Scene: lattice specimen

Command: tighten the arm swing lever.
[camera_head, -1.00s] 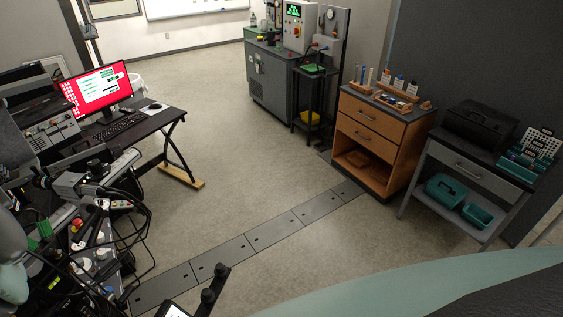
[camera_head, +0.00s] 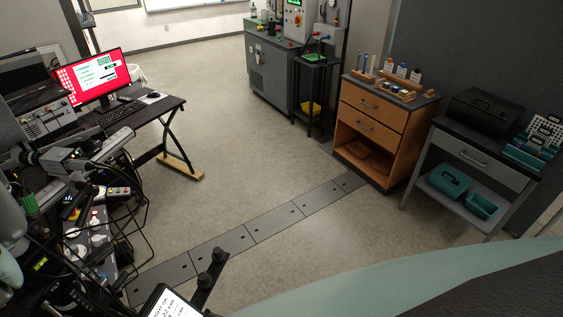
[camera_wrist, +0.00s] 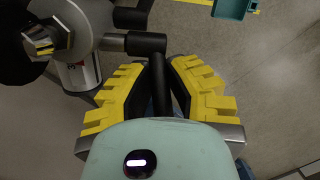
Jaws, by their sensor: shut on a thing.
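In the wrist view, my gripper (camera_wrist: 160,95) has two yellow ridged fingers on either side of a thin black bar. They appear shut on this bar, which I take to be the arm swing lever (camera_wrist: 157,72). The bar runs up to a black grip (camera_wrist: 147,43), from which a grey metal rod leads left to a round grey hub (camera_wrist: 85,25). Where the fingers touch the bar is partly hidden. In the head view I cannot make out the lever or my gripper among the crowded equipment at left.
A metal cylinder (camera_wrist: 80,75) stands close left of my fingers. A teal container (camera_wrist: 232,8) is at the wrist view's top. In the head view, a desk with a red monitor (camera_head: 92,78) is at left and a wooden drawer unit (camera_head: 375,125) at right, with clear floor between.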

